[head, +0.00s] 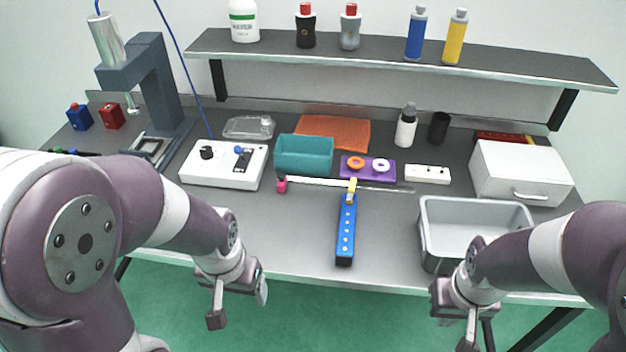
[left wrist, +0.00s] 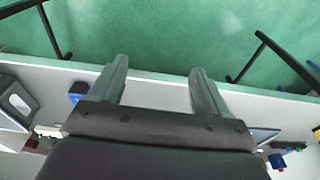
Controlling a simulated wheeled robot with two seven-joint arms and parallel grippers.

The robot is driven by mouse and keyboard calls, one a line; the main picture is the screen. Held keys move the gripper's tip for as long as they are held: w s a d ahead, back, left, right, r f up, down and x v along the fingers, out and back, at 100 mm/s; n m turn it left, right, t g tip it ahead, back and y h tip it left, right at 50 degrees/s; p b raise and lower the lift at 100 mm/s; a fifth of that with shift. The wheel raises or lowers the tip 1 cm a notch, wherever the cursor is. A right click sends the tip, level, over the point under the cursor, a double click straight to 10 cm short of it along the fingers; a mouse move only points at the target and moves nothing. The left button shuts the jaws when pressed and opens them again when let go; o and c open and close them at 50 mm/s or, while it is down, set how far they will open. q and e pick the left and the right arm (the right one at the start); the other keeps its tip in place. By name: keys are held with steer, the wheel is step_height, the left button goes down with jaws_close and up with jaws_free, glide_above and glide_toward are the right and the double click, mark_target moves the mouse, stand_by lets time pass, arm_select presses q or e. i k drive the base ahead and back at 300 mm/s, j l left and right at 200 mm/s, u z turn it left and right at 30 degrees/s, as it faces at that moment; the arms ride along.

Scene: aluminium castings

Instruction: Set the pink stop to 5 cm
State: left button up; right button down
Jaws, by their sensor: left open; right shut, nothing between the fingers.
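The pink stop (head: 282,185) sits at the left end of a thin pale rail (head: 320,182) on the table. A yellow piece (head: 351,188) is at the rail's middle, at the far end of a blue bar with light dots (head: 346,232). Scale marks are too small to read. My left gripper (head: 239,304) is open and empty, in front of the table's front edge, well apart from the stop. The left wrist view shows its two spread fingers (left wrist: 157,75) over the table edge and green floor. My right gripper (head: 474,336) is low at the bottom right, its fingers partly hidden.
A teal bin (head: 303,155) stands just behind the stop, with a white control box (head: 223,164) to its left. A grey tray (head: 430,240) stands at right. The table left of the blue bar is clear.

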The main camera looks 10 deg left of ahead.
mark_target(282, 185)
steer(key=i+j+z, duration=0.2)
steer(key=j+z, duration=0.15)
steer(key=i+j+z, duration=0.1)
steer(key=j+z, duration=0.25)
steer(key=i+j+z, duration=0.1)
steer(key=j+z, duration=0.25)
steer(key=j, duration=0.1)
